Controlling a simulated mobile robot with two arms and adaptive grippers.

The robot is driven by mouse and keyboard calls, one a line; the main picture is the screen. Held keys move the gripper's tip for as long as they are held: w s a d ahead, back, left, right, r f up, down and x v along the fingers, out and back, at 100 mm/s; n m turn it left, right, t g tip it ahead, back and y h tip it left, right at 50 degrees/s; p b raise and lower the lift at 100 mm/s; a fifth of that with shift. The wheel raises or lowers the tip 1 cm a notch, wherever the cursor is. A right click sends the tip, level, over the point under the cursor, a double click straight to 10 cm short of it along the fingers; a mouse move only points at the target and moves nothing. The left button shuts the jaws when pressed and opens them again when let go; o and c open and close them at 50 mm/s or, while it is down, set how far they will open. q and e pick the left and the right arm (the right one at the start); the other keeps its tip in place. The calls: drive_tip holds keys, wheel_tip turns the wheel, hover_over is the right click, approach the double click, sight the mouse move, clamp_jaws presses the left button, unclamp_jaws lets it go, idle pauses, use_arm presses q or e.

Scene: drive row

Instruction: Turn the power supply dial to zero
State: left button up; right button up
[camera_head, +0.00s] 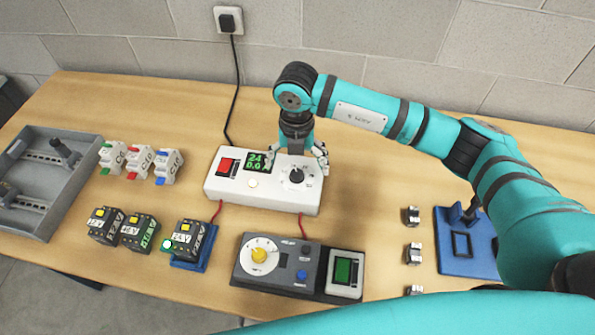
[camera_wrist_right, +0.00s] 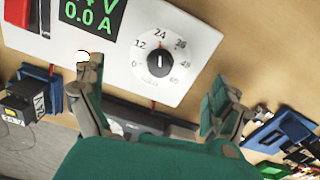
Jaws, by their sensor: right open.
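The power supply (camera_head: 232,186) is a white box at the back of the table, with a red switch (camera_head: 228,166) and a green-lit display (camera_head: 257,161) reading 24 and 0.0. Its black dial (camera_head: 296,176) sits on the right part of the face. In the right wrist view the dial (camera_wrist_right: 159,63) has a white pointer line aimed up towards the 24 mark. My right gripper (camera_head: 297,158) is open and empty above the dial. Its fingers are spread to either side, apart from the knob, and also show in the wrist view (camera_wrist_right: 155,88). My left gripper is not in view.
A tester with a yellow dial (camera_head: 259,256) lies in front of the power supply. Relay modules (camera_head: 138,233) and small white breakers (camera_head: 139,163) stand left of it. A grey tray (camera_head: 75,188) is at far left, a blue stand (camera_head: 465,250) at right. A wall socket (camera_head: 228,20) is behind.

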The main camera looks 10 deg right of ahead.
sight(297, 173)
drive_tip(key=shift+f+b, duration=1.5)
drive_tip(key=shift+f, duration=0.3)
drive_tip(key=c, duration=1.8)
